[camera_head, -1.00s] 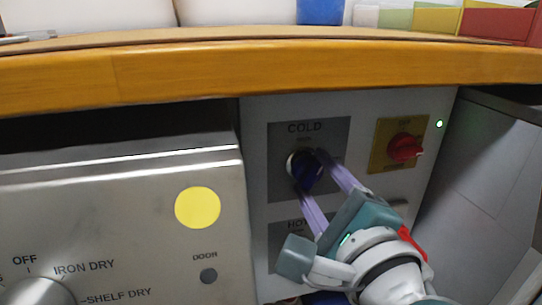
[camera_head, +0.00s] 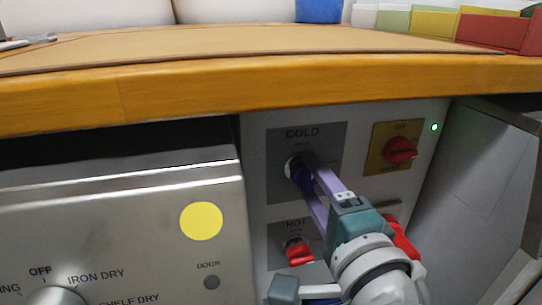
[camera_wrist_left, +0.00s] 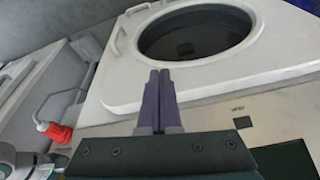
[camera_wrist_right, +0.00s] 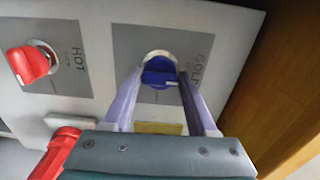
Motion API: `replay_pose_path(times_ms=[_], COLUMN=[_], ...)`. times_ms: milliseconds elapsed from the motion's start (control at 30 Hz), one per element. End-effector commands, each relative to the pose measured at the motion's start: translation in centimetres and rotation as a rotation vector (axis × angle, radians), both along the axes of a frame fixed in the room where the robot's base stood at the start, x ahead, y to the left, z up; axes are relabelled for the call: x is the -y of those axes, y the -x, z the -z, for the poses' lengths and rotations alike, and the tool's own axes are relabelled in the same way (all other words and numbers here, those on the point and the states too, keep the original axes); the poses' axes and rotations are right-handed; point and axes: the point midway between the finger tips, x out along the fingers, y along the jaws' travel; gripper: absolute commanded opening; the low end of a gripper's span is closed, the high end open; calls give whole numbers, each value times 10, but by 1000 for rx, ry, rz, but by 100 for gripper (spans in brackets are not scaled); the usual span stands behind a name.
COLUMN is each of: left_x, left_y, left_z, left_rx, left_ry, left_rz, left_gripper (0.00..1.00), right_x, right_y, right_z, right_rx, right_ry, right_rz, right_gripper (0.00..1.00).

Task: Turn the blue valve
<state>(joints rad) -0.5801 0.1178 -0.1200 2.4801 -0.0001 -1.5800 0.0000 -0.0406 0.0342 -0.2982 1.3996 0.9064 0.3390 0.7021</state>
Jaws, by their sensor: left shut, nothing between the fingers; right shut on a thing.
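The blue valve (camera_head: 299,172) is on the grey panel plate marked COLD. It also shows in the right wrist view (camera_wrist_right: 159,72). My right gripper (camera_head: 309,176) reaches it from the lower right. Its two lilac fingers are on opposite sides of the blue knob, shut on it, and partly hide it in the head view. In the right wrist view, the knob sits between the fingertips, with a white mark on its face. My left gripper (camera_wrist_left: 159,72) is seen only in its own wrist view, fingers together and empty, before a white round-doored machine (camera_wrist_left: 194,38).
The red HOT valve (camera_head: 299,251) is just below the COLD plate. A red switch (camera_head: 400,150) on a yellow plate is to the right, near a green light (camera_head: 434,127). The wooden counter edge (camera_head: 200,88) overhangs the panel. A steel dryer front (camera_head: 120,215) stands left.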

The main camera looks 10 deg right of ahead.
Motion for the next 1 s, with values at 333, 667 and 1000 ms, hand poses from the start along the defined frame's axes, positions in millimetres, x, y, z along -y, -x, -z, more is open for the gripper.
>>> replay_pose_path(times_ms=[333, 667, 1000], left_x=[1, 0, -2], left_y=[0, 0, 0], left_z=[0, 0, -7], left_rx=[0, 0, 0], left_ry=[4, 1, -7], left_rz=[-3, -1, 4], left_gripper=[0, 0, 0], right_x=[0, 0, 1], right_y=[0, 0, 21], right_z=[0, 0, -1], right_rx=[1, 1, -3], right_ry=[6, 4, 4], right_rz=[0, 0, 0], right_gripper=[61, 88, 88])
